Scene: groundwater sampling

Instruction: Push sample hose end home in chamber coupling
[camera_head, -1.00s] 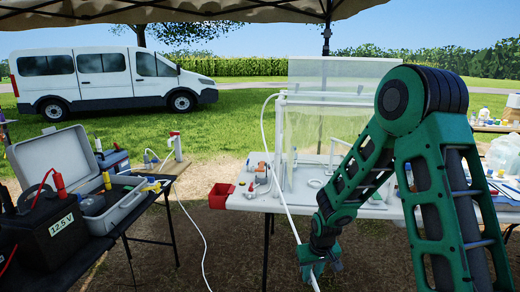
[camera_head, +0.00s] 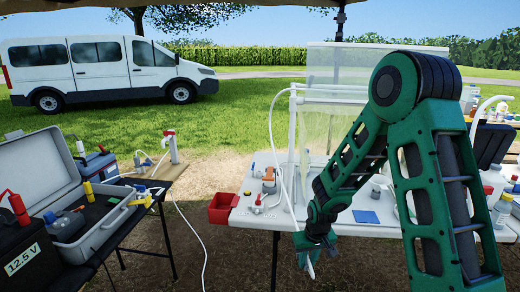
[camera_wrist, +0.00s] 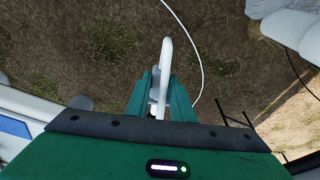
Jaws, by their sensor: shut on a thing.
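My gripper (camera_head: 316,250) is low in front of the white table's near edge, clear of the tabletop. It is shut on a white hose (camera_head: 278,165), which loops down from a white frame behind the table. The short hose end (camera_head: 309,267) sticks out below the fingers. In the wrist view the gripper (camera_wrist: 160,95) pinches the white hose (camera_wrist: 165,58), which bends upright between the green fingers over bare ground. I cannot make out the chamber coupling for certain in either view.
The white table (camera_head: 245,218) holds small fittings (camera_head: 268,180), a blue pad (camera_head: 366,217) and bottles (camera_head: 503,205). A red bin (camera_head: 223,207) is at its left end. A dark table (camera_head: 120,235) with an open grey case (camera_head: 95,240) stands left.

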